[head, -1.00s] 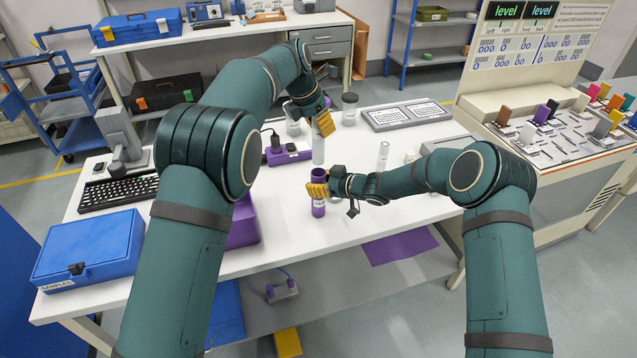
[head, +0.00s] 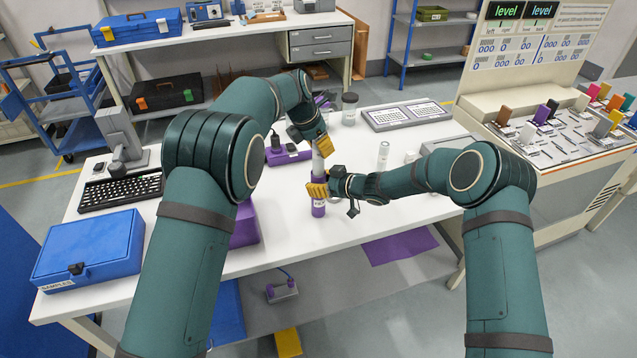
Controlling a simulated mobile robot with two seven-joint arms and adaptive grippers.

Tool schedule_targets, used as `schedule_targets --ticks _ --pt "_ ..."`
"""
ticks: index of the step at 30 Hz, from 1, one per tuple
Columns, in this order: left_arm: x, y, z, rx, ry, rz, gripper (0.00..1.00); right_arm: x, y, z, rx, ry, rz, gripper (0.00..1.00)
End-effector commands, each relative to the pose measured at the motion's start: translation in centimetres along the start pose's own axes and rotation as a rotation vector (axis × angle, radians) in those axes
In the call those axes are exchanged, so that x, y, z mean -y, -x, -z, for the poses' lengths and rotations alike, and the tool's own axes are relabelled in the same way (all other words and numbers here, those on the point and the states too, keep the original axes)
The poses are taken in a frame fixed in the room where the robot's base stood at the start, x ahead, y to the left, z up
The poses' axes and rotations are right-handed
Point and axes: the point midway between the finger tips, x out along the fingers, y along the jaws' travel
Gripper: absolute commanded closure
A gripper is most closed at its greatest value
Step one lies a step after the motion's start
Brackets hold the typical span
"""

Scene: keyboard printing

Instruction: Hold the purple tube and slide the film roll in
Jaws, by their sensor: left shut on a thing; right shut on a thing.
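The purple tube (head: 318,208) stands upright near the front edge of the white table. My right gripper (head: 318,190) comes in from the right and is shut on the tube around its upper part. The pale film roll (head: 318,164) is upright directly above the tube, in line with it. My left gripper (head: 325,146) is shut on the film roll's upper end. The roll's lower end meets the tube's mouth and seems to be partly inside; the exact depth cannot be told. My fingers hide part of the tube.
A purple device (head: 288,153) and a clear cylinder (head: 384,155) stand near the grippers. A dark-lidded jar (head: 349,109) and a pale keyboard (head: 407,115) are behind. A blue case (head: 88,250) is at left. The table right of the tube has some free room.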

Motion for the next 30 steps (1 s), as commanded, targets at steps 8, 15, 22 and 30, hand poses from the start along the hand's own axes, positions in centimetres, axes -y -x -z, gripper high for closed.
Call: schedule_targets --ticks 8,15,22,30 --pt "0.0 -0.9 0.4 0.000 0.000 0.001 1.00 0.0 0.0 -0.1 0.001 0.000 0.000 0.92" --pt "0.0 -0.9 0.4 0.000 0.001 0.000 0.55 0.0 0.0 -0.1 0.001 0.000 0.000 0.92" --pt "0.0 -0.9 0.4 0.000 0.001 0.000 0.39 0.0 0.0 -0.1 0.001 0.000 0.000 0.92" --pt "0.0 0.2 0.4 0.001 0.001 -0.001 0.39 0.0 0.0 -0.1 0.001 0.000 0.000 0.92"
